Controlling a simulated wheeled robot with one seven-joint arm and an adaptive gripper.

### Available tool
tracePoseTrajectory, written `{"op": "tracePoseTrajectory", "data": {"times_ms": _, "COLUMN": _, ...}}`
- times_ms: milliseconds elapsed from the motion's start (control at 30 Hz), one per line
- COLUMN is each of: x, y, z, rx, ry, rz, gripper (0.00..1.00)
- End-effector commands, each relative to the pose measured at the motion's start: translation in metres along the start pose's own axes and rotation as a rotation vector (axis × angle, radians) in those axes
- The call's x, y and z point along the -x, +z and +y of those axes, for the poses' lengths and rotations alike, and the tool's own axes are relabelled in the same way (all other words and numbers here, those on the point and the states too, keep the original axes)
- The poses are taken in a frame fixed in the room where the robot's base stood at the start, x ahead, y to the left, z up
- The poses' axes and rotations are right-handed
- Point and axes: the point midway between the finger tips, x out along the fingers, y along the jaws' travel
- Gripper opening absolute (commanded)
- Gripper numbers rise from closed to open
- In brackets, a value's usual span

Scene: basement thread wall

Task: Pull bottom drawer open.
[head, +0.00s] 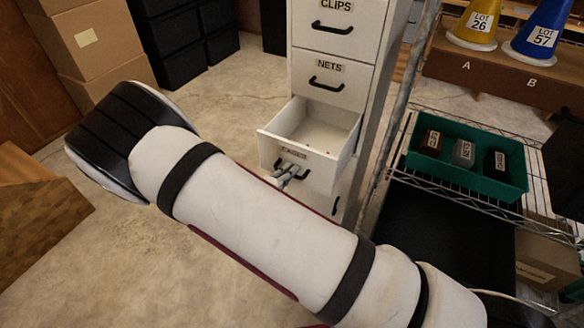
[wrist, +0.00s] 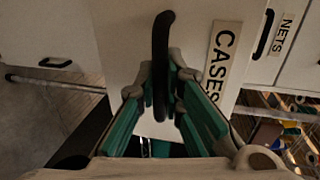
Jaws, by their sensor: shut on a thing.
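The white drawer cabinet (head: 334,75) stands in the middle of the head view. Its CASES drawer (head: 308,165), below the NETS drawer (head: 331,80), is pulled partway out, with a few tiny specks inside. My gripper (head: 285,172) is at this drawer's front, partly hidden by my arm. In the wrist view, my gripper (wrist: 162,88) has its green-padded fingers closed around the black CASES handle (wrist: 162,35), beside the CASES label (wrist: 221,62). A lower drawer, whose handle (wrist: 57,63) shows at left in the wrist view, appears shut; my arm covers part of it in the head view.
A wire rack (head: 455,180) with a teal tray (head: 485,187) of small labelled blocks stands close to the cabinet's right. Cardboard boxes (head: 90,40) and black bins are at the back left. A wooden box is at the left edge. Floor (head: 110,240) before the cabinet is clear.

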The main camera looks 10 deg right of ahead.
Motion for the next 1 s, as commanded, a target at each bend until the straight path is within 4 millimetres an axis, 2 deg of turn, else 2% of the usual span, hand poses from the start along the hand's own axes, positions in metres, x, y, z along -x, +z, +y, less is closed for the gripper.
{"op": "tracePoseTrajectory", "data": {"times_ms": 267, "x": 0.000, "y": -0.001, "z": 0.001, "rx": 0.001, "ry": 0.002, "rz": 0.002, "gripper": 0.00}}
{"op": "tracePoseTrajectory", "data": {"times_ms": 300, "x": 0.000, "y": -0.001, "z": 0.001, "rx": 0.001, "ry": 0.002, "rz": 0.002, "gripper": 0.18}}
{"op": "tracePoseTrajectory", "data": {"times_ms": 667, "x": 0.002, "y": 0.000, "z": 0.000, "rx": 0.000, "ry": 0.001, "rz": 0.000, "gripper": 0.18}}
{"op": "tracePoseTrajectory", "data": {"times_ms": 833, "x": 0.020, "y": 0.001, "z": 0.001, "rx": -0.001, "ry": 0.002, "rz": -0.002, "gripper": 0.18}}
{"op": "tracePoseTrajectory", "data": {"times_ms": 1000, "x": 0.055, "y": 0.001, "z": 0.001, "rx": 0.000, "ry": 0.003, "rz": -0.003, "gripper": 0.18}}
